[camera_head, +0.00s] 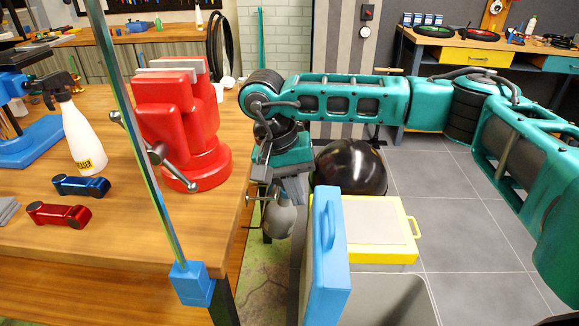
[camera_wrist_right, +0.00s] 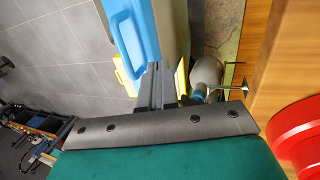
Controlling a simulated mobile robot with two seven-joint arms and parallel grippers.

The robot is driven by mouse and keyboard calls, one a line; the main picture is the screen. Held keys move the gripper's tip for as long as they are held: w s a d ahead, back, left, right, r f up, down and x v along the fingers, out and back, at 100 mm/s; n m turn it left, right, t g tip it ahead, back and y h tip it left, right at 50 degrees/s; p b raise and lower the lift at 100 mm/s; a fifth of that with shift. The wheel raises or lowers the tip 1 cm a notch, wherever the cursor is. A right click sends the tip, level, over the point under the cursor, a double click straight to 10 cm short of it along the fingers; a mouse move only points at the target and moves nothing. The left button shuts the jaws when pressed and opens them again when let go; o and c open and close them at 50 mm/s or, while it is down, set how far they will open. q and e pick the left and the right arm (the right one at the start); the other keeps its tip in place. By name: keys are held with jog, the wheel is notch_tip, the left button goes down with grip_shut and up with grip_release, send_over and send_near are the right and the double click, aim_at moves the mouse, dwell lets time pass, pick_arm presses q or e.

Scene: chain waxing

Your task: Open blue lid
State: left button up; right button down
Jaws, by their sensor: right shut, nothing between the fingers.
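The lid also shows at the top of the right wrist view (camera_wrist_right: 147,28). My right gripper (camera_head: 293,190) points down behind the lid, near the table's right edge. In the wrist view its fingers (camera_wrist_right: 168,82) are together and empty, close to the lid in the picture; I cannot tell whether they touch it. My left gripper is out of view.
A yellow lid (camera_head: 372,222) and a black ball-like object (camera_head: 350,167) are behind the blue lid. A grey rounded object (camera_head: 278,220) hangs beside my gripper. A red vise (camera_head: 185,120) and thin upright rod (camera_head: 135,130) stand at the table edge. Floor at right is clear.

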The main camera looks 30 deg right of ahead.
aim_at(320, 223)
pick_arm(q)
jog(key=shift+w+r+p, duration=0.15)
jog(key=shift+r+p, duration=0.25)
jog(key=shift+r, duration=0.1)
pick_arm(e)
jog(key=shift+s+d+f, duration=0.35)
jog(key=shift+d, duration=0.25)
jog(key=shift+s+d+f, duration=0.4)
jog(key=shift+d, duration=0.15)
jog(key=shift+s+d+f, duration=0.35)
jog(key=shift+d, duration=0.25)
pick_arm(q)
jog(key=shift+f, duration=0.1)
pick_arm(e)
jog(key=shift+d, duration=0.1)
